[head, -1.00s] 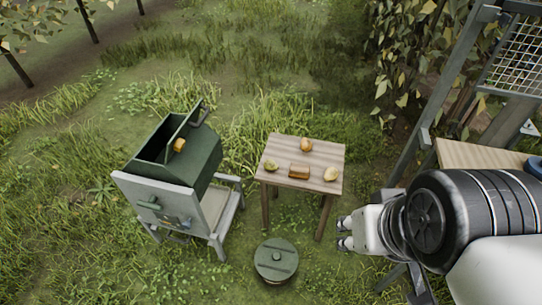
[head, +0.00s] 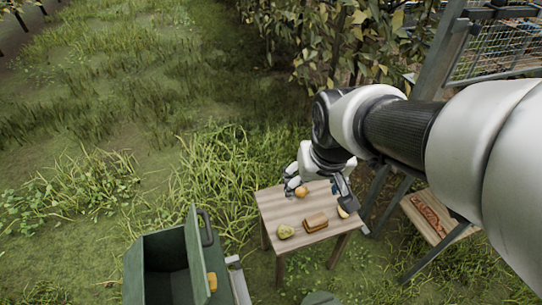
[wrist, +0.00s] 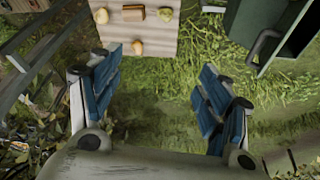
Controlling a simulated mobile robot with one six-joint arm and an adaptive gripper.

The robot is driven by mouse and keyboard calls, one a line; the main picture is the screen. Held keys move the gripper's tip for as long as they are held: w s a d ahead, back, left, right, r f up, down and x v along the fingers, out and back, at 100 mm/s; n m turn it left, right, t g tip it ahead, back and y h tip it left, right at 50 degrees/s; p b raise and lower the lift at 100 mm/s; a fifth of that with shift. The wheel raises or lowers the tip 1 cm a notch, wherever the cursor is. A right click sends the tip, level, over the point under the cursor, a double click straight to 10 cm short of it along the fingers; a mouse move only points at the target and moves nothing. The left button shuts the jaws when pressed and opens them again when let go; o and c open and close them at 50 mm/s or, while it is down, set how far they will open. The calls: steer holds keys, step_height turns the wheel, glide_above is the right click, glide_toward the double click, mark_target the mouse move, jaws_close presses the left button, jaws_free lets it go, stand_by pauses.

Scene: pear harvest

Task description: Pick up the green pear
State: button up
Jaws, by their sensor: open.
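The green pear (head: 286,231) lies on the near left part of a small wooden table (head: 275,208). It also shows at the top of the wrist view (wrist: 165,13), right of the brown block. My gripper (head: 319,192) is open and empty over the far side of the table, behind and to the right of the pear in the head view. In the wrist view its blue-padded fingers (wrist: 160,63) are wide apart, with grass between them and the green pear beyond them.
A brown block (head: 316,222), an orange fruit (head: 301,193) and a partly hidden yellow pear (head: 343,211) share the table. A green bin (head: 150,262) with its lid raised stands to the left. Leafy branches (head: 330,40) hang behind; a metal frame (head: 437,50) stands at right.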

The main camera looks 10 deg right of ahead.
steer(key=shift+o, duration=0.6)
steer(key=w+f+p, duration=0.2)
steer(key=w+f, duration=0.4)
steer(key=w, duration=0.2)
steer(key=shift+w+g, duration=0.25)
steer(key=shift+g, duration=0.15)
steer(key=g+p, duration=0.1)
steer(key=p, duration=0.3)
glide_above(286, 229)
steer(key=s, duration=0.2)
step_height(286, 229, down, 28)
steer(key=f+b, duration=0.1)
steer(key=f, duration=0.2)
steer(key=w+f+b, duration=0.1)
steer(key=f, duration=0.3)
steer(key=f+b, duration=0.1)
steer(key=f, duration=0.2)
steer(key=shift+w+a+f, duration=0.35)
steer(key=f, duration=0.2)
steer(key=f+b, duration=0.2)
steer(key=f, duration=0.1)
steer(key=shift+w+d+f, duration=0.2)
steer(key=shift+d+f, duration=0.1)
steer(key=shift+d, duration=0.05)
steer(key=shift+r, duration=0.1)
steer(key=shift+c, duration=0.4)
steer(key=c, duration=1.1)
